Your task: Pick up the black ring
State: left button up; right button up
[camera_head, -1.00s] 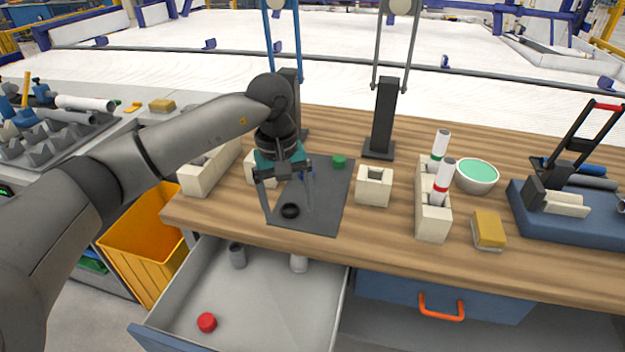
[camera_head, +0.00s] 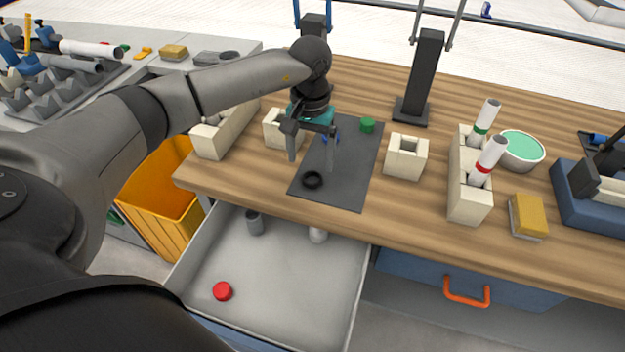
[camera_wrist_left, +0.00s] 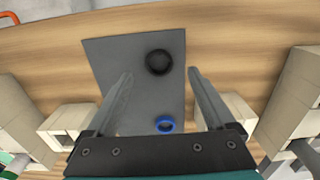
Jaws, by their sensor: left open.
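In the left wrist view the ring (camera_wrist_left: 159,72) appears between and just beyond my fingertips. My left gripper (camera_head: 311,165) is open and empty, pointing down over the mat; its fingers also show in the wrist view (camera_wrist_left: 160,73). The ring is apart from the fingers there. A blue ring (camera_wrist_left: 165,131) lies on the mat nearer the gripper base in that view. My right gripper is out of view.
Cream blocks (camera_head: 405,163) stand either side of the mat. White pipes (camera_head: 487,160) with coloured bands stand in a holder at right, beside a yellow sponge (camera_head: 527,214) and a bowl (camera_head: 521,160). Below, an open drawer (camera_head: 290,285) holds a red cap (camera_head: 222,291).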

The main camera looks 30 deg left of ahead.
aim_at(312, 183)
pick_arm(q)
notch_tip(312, 183, down, 6)
jog(key=shift+d+r+b, duration=0.1)
jog(key=shift+r+b, duration=0.05)
jog(key=shift+b, duration=0.3)
grip_shut()
dwell(0.5)
